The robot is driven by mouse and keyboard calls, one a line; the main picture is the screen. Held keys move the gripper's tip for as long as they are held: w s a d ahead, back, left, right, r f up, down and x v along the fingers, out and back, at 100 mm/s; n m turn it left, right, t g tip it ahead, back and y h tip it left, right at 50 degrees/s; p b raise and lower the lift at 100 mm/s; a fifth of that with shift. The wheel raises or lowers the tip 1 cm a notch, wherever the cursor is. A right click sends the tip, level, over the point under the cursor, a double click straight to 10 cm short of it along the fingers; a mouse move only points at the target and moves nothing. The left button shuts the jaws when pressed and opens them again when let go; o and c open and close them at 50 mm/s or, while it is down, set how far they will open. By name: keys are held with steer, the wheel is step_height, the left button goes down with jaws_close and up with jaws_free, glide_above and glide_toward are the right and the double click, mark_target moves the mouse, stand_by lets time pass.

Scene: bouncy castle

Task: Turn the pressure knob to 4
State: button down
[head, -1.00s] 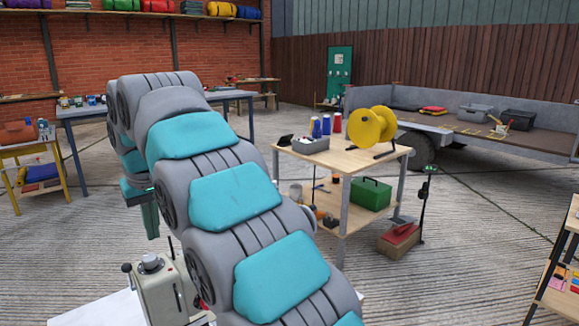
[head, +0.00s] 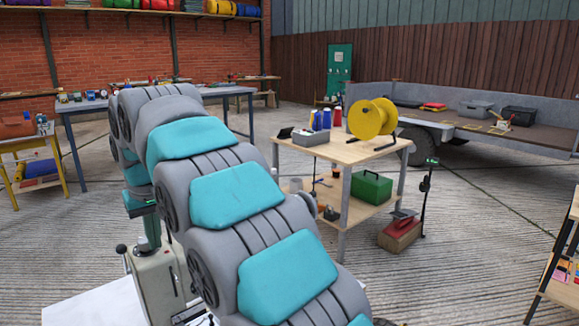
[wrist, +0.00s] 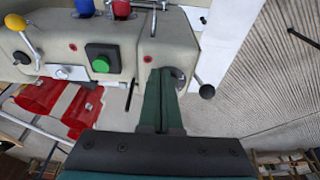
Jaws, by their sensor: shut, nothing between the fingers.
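The beige machine (head: 158,283) stands at the lower left in the head view. In the wrist view its body (wrist: 75,44) fills the upper left. A round grey part (wrist: 181,76), which looks like the knob, sits at its right end, largely behind my fingers. Its pointer and any numbers cannot be read. My gripper (wrist: 163,73) is shut and empty, with its green fingertips at this round part; whether they touch it is unclear. In the head view my gripper (head: 150,243) points down onto the machine's top, hiding the knob there.
In the wrist view, a green button (wrist: 101,63), a yellow ball lever (wrist: 15,22) and a black-ended lever (wrist: 206,91) are on the machine. Red material (wrist: 60,105) lies beside it. A wooden worktable (head: 345,152) stands to the right in the head view, with open floor around.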

steer(key=shift+w+a, duration=0.15)
steer(key=shift+a, duration=0.1)
stand_by(0.5)
steer(key=shift+s+a+p, duration=0.2)
steer(key=shift+s+p, duration=0.05)
steer(key=shift+p, duration=0.25)
steer(key=shift+s, duration=0.1)
steer(key=shift+s+a+r+p, duration=0.1)
steer(key=shift+s+a+p, duration=0.25)
steer(key=shift+a+p, duration=0.25)
steer(key=shift+a, duration=0.1)
steer(key=shift+s, duration=0.1)
stand_by(0.3)
steer(key=shift+s, duration=0.3)
step_height(320, 180, up, 6)
steer(key=p, duration=0.2)
steer(key=shift+p, duration=0.35)
